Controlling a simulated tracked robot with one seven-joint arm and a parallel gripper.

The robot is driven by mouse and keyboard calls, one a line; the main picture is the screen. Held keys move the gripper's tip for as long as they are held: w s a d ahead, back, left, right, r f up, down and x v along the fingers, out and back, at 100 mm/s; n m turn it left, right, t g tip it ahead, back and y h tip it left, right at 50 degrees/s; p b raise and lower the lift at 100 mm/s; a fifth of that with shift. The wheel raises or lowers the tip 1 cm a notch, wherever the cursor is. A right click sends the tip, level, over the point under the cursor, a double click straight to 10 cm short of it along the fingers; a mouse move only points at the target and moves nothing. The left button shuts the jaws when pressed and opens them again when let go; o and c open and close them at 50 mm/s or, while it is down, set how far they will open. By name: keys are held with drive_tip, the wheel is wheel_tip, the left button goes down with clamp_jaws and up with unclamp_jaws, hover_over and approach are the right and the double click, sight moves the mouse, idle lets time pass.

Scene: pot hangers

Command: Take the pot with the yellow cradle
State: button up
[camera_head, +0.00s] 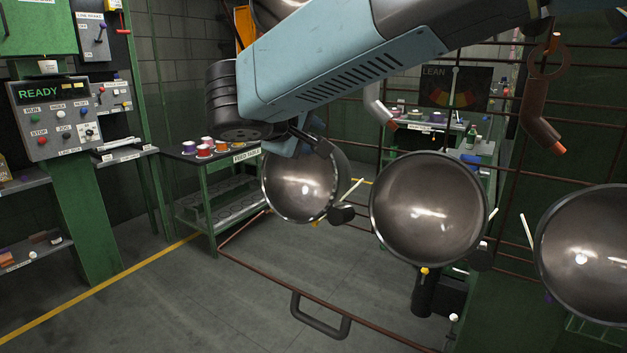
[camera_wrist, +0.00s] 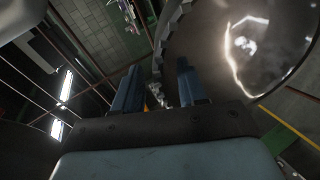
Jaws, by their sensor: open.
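Three dark metal pots hang on the rack in the head view: a left pot (camera_head: 298,188), a middle pot (camera_head: 428,210) and a right pot (camera_head: 588,255). A small yellow part (camera_head: 316,224) shows under the left pot, and a yellow-tipped part (camera_head: 424,271) shows below the middle pot. I cannot tell which is the yellow cradle. My gripper (camera_head: 304,142) is at the top of the left pot, partly hidden by my arm. In the wrist view my gripper (camera_wrist: 157,72) is open, with a large shiny pot (camera_wrist: 235,45) beside its right finger. Contact is unclear.
Brown rack bars (camera_head: 300,292) cross in front of and beside the pots. A brown hook (camera_head: 540,115) hangs at upper right. The feed table (camera_head: 208,165) holds several coloured cups. A control panel (camera_head: 48,115) stands at left. The floor at lower left is clear.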

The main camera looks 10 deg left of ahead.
drive_tip(key=shift+x, duration=2.35)
drive_tip(key=shift+f, duration=0.1)
drive_tip(key=shift+c, duration=0.2)
clamp_jaws()
